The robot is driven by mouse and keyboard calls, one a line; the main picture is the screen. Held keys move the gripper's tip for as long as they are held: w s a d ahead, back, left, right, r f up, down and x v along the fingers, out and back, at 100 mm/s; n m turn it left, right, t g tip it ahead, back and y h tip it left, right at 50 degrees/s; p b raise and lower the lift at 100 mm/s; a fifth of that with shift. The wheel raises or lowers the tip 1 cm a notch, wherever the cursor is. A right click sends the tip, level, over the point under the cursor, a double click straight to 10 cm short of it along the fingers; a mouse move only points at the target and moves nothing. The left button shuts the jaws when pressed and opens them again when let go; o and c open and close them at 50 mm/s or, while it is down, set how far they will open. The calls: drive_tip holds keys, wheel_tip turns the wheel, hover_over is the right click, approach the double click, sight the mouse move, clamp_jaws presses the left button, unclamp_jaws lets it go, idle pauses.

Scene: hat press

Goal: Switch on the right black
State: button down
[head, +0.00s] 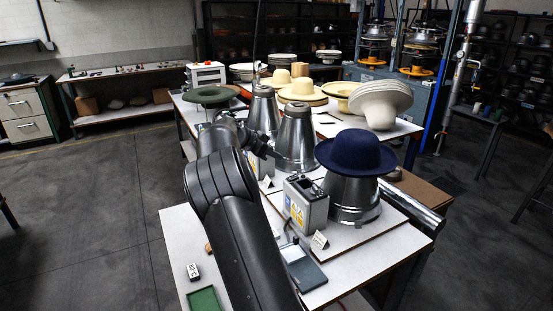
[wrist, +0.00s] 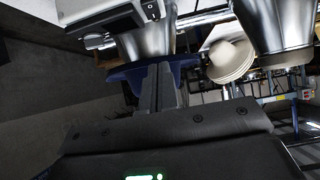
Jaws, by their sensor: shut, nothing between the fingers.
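A grey control box (head: 306,204) with warning labels and a dark top stands in front of the right metal press cone, which carries a navy blue hat (head: 352,150). A second grey box, partly hidden by my arm, stands behind it to the left. In the wrist view a white box (wrist: 75,10) with a black panel and small black knobs (wrist: 151,10) shows at the top edge. I cannot tell which part is the right black switch. My gripper (wrist: 158,68) is shut and empty, its fingers pointing up toward the box, apart from the knobs. The blue hat (wrist: 130,78) shows behind the fingers.
More metal cones (head: 297,140) stand close by behind the arm. Straw-coloured and white hats (head: 381,103) are stacked farther back on the table. A small tablet-like plate (head: 304,268), a white card and a green tray (head: 204,299) lie near the front. Floor at left is clear.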

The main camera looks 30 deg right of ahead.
hover_over(295, 176)
drive_tip(key=a, duration=0.2)
drive_tip(key=f, duration=0.4)
drive_tip(key=shift+a+f, duration=0.2)
drive_tip(key=shift+f, duration=0.15)
wheel_tip(295, 176, down, 2)
drive_tip(key=shift+d+f, duration=0.15)
drive_tip(key=shift+f, duration=0.05)
drive_tip(key=shift+d+f, duration=0.1)
drive_tip(key=shift+f, duration=0.6)
drive_tip(key=shift+d+f+y, duration=0.1)
drive_tip(key=shift+f+y, duration=0.15)
drive_tip(key=shift+y, duration=0.15)
drive_tip(key=shift+d+r, duration=0.2)
drive_tip(key=shift+d, duration=0.6)
drive_tip(key=shift+r, duration=0.1)
